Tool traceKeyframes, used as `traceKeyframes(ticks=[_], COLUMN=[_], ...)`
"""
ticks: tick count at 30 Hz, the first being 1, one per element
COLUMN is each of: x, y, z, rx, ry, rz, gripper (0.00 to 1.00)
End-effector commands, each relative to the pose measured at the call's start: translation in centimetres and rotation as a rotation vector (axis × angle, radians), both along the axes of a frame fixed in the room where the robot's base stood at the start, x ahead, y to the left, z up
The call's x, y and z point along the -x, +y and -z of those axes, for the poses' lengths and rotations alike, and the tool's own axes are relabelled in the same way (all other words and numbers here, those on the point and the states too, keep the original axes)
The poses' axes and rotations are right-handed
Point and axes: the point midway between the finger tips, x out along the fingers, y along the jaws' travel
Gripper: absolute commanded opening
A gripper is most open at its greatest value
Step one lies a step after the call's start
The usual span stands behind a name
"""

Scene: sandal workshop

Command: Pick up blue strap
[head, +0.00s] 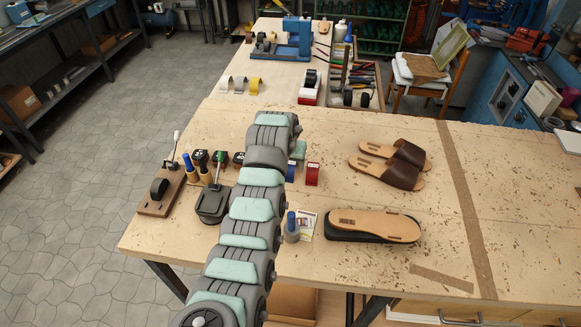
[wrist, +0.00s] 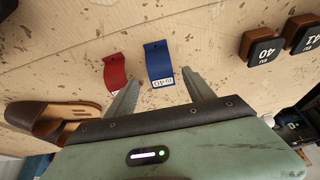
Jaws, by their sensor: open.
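The blue strap (wrist: 158,62) is a curved piece with a white label at its near end. In the wrist view it lies on the wooden bench between my gripper's two fingers. My gripper (wrist: 160,77) is open, with one finger on each side of the strap; nothing is held. I cannot tell the height of the fingertips above the bench. In the head view only a sliver of the blue strap (head: 290,173) shows beside my arm, left of the red strap. The fingertips are hidden there.
The red strap (wrist: 115,70) lies close to the left finger. Black-topped size blocks (wrist: 263,47) stand to the right. Brown sandals (head: 390,163) and a tan sole (head: 374,224) lie on the bench. White, grey and yellow straps (head: 255,85) stand farther back.

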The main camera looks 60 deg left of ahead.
Motion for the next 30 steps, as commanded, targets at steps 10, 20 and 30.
traceKeyframes(ticks=[10, 20, 30], x=[-0.6, -0.8, -0.8], y=[1.0, 1.2, 1.2], z=[2.5, 3.5, 3.4], rx=[0.003, 0.004, 0.002], ry=[0.004, 0.002, 0.001], rz=[0.003, 0.000, 0.000], gripper=[0.62, 0.62, 0.48])
